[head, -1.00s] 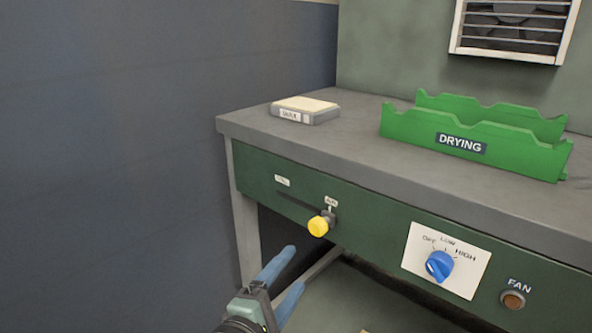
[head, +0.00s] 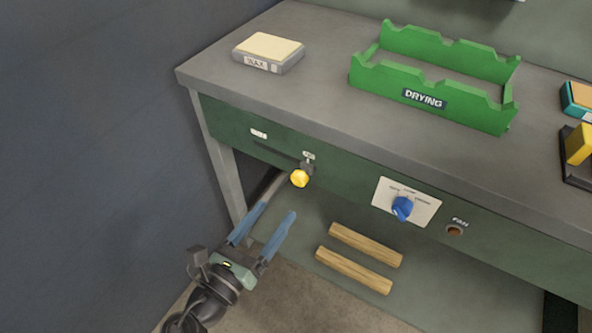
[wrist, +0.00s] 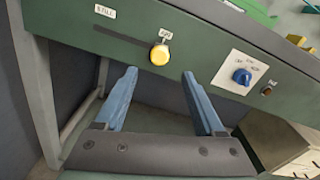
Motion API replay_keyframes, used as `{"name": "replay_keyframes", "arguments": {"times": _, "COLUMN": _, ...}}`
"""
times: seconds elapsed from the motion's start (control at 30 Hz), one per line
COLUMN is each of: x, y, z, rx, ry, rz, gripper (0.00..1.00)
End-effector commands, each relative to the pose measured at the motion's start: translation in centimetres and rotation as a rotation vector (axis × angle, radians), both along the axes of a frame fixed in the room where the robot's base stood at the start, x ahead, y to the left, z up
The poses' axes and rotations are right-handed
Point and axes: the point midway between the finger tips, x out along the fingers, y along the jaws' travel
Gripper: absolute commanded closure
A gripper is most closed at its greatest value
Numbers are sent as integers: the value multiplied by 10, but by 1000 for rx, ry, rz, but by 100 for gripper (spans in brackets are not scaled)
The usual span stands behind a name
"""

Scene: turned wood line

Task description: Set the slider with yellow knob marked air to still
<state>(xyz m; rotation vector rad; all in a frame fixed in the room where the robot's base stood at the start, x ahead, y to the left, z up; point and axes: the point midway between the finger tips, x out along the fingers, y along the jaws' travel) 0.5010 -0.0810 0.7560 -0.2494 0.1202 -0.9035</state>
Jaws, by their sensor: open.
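The yellow knob (head: 299,179) of the slider is on the green front panel of the bench, at the right end of its dark slot (head: 272,152), under the label at that end. A second label (head: 259,134) marks the left end; in the wrist view this label (wrist: 105,11) reads STILL. My gripper (head: 280,210) is open and empty, in front of and below the knob. In the wrist view the yellow knob (wrist: 160,55) appears just beyond and between the blue fingers (wrist: 160,73), apart from them.
A blue rotary dial (head: 402,208) and a FAN button (head: 454,231) are right of the slider. A WAX block (head: 268,53) and green DRYING rack (head: 424,98) stand on the bench top (head: 325,85). Wooden bars (head: 352,270) lie on the shelf below. A dark wall is at left.

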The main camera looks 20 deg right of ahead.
Motion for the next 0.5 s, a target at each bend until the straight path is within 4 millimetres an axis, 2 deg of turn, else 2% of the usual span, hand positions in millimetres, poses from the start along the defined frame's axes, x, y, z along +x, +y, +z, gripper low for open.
{"name": "replay_keyframes", "arguments": {"times": 0.3, "x": 42, "y": -54, "z": -2, "rx": 3, "ry": -4, "rz": -4, "gripper": 29}}
{"name": "replay_keyframes", "arguments": {"times": 0.5, "x": 60, "y": -76, "z": -1, "rx": 4, "ry": -4, "rz": -1, "gripper": 29}}
